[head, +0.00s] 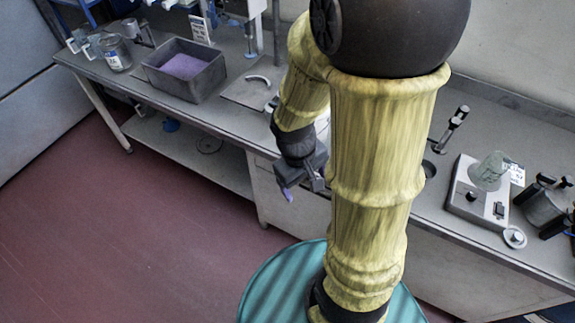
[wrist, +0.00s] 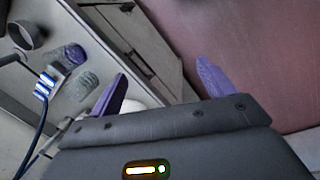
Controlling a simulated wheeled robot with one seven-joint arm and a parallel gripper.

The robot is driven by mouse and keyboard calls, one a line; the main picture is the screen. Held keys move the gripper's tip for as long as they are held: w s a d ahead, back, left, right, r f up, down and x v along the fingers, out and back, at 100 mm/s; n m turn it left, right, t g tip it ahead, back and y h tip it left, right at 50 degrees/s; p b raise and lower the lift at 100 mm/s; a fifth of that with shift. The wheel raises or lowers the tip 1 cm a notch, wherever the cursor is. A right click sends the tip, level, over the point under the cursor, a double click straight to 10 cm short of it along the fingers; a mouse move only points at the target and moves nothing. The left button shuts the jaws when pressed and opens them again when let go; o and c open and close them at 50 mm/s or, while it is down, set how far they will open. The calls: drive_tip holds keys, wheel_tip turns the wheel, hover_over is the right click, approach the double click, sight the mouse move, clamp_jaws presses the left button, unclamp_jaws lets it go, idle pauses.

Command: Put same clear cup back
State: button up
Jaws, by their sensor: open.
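A clear cup (head: 489,170) stands on a pale boxy device (head: 478,200) on the bench at the right of the head view, leaning slightly in the picture. A clear jar (head: 115,53) with a label stands at the far left of the bench. My gripper (head: 302,187) hangs in front of the bench edge, well left of the clear cup. In the wrist view its two purple fingertips (wrist: 162,72) are spread apart with nothing between them. The clear cup cannot be made out in the wrist view.
A grey bin (head: 186,69) with purple contents stands on the bench (head: 226,113) at left. A dark round pot (head: 545,204) is right of the device. In the wrist view, a blue-and-white item with a cable (wrist: 45,82) lies left of the fingers. Red floor (head: 110,220) is clear.

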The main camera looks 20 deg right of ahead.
drive_tip(key=a+r+m+t, duration=0.1)
drive_tip(key=w+a+r+m+t+y, duration=0.1)
drive_tip(key=w+a+r, duration=0.1)
drive_tip(key=r, duration=0.1)
drive_tip(key=shift+w+a+m+t+y, duration=0.2)
drive_tip(key=shift+w+m+t+y, duration=0.05)
drive_tip(key=shift+m+t+y, duration=0.15)
drive_tip(key=shift+c, duration=0.4)
